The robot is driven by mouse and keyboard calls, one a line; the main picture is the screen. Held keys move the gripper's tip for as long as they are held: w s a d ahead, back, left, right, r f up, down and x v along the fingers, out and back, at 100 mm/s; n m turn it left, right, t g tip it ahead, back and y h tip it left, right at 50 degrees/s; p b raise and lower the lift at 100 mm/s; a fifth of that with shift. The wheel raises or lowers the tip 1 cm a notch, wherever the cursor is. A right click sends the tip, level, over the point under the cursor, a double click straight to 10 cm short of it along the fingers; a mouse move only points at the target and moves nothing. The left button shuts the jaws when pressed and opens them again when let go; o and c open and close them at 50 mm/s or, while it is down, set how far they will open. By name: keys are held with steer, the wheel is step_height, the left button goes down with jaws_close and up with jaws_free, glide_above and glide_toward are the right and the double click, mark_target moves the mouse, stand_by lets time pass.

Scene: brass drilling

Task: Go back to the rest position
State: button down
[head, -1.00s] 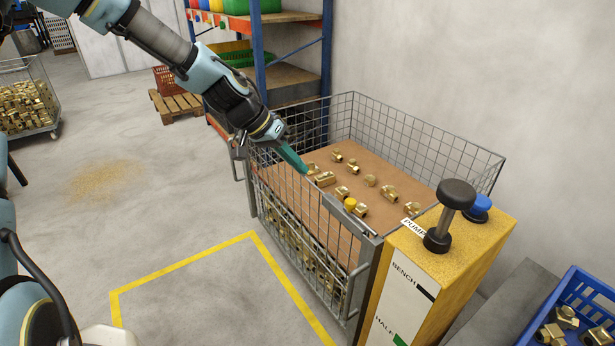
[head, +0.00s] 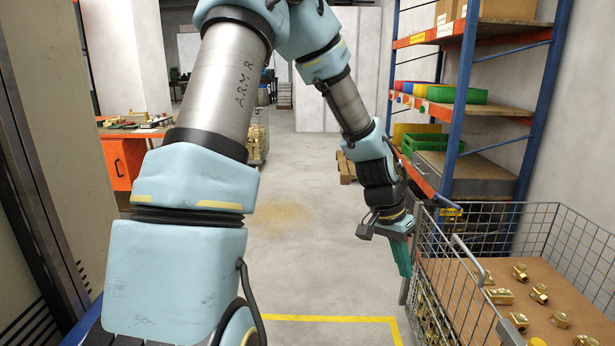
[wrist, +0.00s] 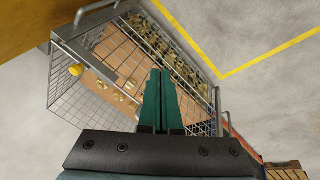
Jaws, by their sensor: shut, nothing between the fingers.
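My gripper (head: 403,268) hangs at the left side of the wire cage, pointing down, with its teal fingers together and empty. In the wrist view the two teal fingers (wrist: 161,90) lie side by side with the cage behind them. My arm arches across the head view from the lower left over to the right. The wire cage (head: 583,232) stands at the lower right with a brown board (head: 562,285) inside it. Several brass fittings (head: 540,293) lie on the board. I cannot tell whether the fingers touch the cage.
A blue and orange shelf rack (head: 470,110) stands behind the cage. An orange bench (head: 122,160) is at the left, and a tall cabinet (head: 50,130) stands nearer on that side. The floor (head: 320,260) between is open, with a yellow line (head: 330,318).

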steer(key=a+r+n+t+y, duration=0.1)
steer(key=a+r+n, duration=0.1)
steer(key=a, duration=0.7)
steer(key=s+a+r+n+y, duration=0.1)
steer(key=a+n, duration=0.3)
steer(key=a, duration=0.6)
steer(key=s+a+r+n+t+y, duration=0.1)
steer(key=a+r+n, duration=0.2)
steer(key=a, duration=0.6)
steer(key=shift+s+a+r+n+t+y, duration=0.2)
steer(key=shift+n+t+y, duration=0.1)
steer(key=shift+n, duration=0.1)
